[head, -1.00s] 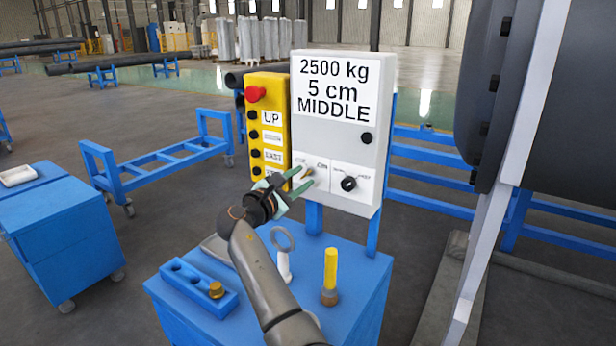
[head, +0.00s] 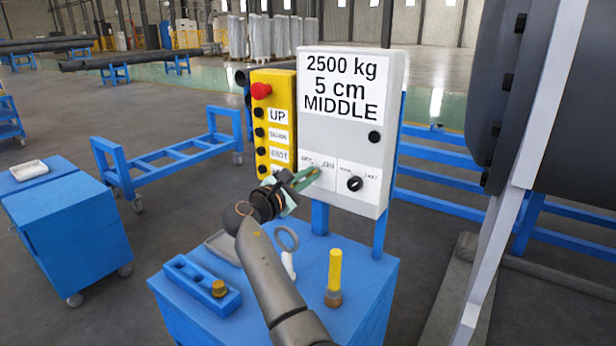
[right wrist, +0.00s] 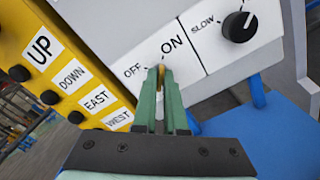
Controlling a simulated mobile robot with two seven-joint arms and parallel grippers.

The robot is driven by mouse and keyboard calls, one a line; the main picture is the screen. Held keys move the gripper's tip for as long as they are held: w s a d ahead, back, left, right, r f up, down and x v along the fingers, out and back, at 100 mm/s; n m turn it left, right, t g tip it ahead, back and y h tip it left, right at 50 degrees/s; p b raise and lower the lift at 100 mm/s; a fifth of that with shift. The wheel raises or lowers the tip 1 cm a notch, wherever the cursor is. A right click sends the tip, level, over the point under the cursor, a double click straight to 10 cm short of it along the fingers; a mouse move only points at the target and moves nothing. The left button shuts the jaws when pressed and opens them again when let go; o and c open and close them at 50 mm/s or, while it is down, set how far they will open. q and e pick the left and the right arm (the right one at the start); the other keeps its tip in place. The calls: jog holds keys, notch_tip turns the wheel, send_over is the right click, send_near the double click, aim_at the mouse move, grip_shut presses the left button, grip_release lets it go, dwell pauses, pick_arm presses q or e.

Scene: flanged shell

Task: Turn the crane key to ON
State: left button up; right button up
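The crane key is a small brass-coloured key (right wrist: 160,74) on the front of the grey control box (head: 343,75), below the OFF and ON marks. In the right wrist view it shows between the tips of my right gripper's green fingers (right wrist: 162,84). The fingers are close together with the key between them. In the head view my right gripper (head: 312,176) reaches the OFF/ON plate from the lower left and hides most of the key. Which mark the key points to is hard to tell. My left gripper is not in view.
A SLOW selector knob (right wrist: 239,26) sits right of the key. A yellow pendant (head: 274,120) with several buttons and a red knob is on the left. Below, a blue cart (head: 340,295) carries a yellow-handled tool (head: 334,275), a ring-topped part (head: 286,240) and a blue block (head: 197,284).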

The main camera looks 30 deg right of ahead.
grip_shut()
jog(key=shift+m, duration=0.7)
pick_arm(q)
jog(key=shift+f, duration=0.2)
pick_arm(e)
jog(key=o, duration=0.6)
grip_release()
jog(key=shift+c, duration=0.2)
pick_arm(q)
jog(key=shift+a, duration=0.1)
